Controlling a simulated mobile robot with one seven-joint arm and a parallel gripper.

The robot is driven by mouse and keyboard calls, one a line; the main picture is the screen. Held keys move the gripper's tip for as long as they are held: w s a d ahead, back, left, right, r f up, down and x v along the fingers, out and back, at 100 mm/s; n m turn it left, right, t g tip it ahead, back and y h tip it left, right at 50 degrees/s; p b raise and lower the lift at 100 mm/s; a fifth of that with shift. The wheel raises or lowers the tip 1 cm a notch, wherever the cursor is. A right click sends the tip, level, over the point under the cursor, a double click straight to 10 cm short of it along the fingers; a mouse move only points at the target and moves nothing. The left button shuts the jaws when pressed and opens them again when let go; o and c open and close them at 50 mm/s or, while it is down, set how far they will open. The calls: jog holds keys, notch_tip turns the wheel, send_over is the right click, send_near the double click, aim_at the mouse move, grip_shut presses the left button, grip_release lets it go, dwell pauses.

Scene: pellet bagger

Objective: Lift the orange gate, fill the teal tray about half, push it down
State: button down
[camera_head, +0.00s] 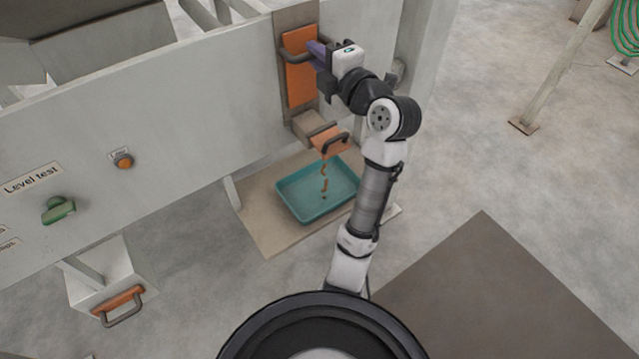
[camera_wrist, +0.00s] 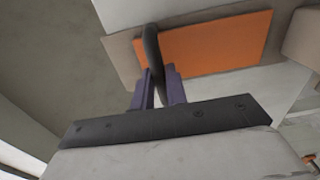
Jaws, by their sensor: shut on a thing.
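The orange gate (camera_head: 300,70) is a flat panel in a brown frame on the machine's front, with a dark bar handle. My gripper (camera_head: 318,55) is shut on that handle; in the wrist view the purple fingers (camera_wrist: 158,88) sit on both sides of the handle (camera_wrist: 153,55), with the orange panel (camera_wrist: 205,42) behind. Below the gate is a chute with an orange lip (camera_head: 330,140). Brown pellets (camera_head: 324,180) fall from it into the teal tray (camera_head: 290,206). The tray's floor looks mostly bare, with only a few pellets visible.
The tray stands on a beige board (camera_head: 262,232) on the floor. A green knob (camera_head: 58,209) and an orange button (camera_head: 123,160) are on the panel at left. A post (camera_head: 560,65) stands at right; floor between is clear.

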notch_tip(320, 180, up, 4)
jog(key=shift+r+p, duration=0.1)
jog(key=shift+p, duration=0.55)
dwell(7.1)
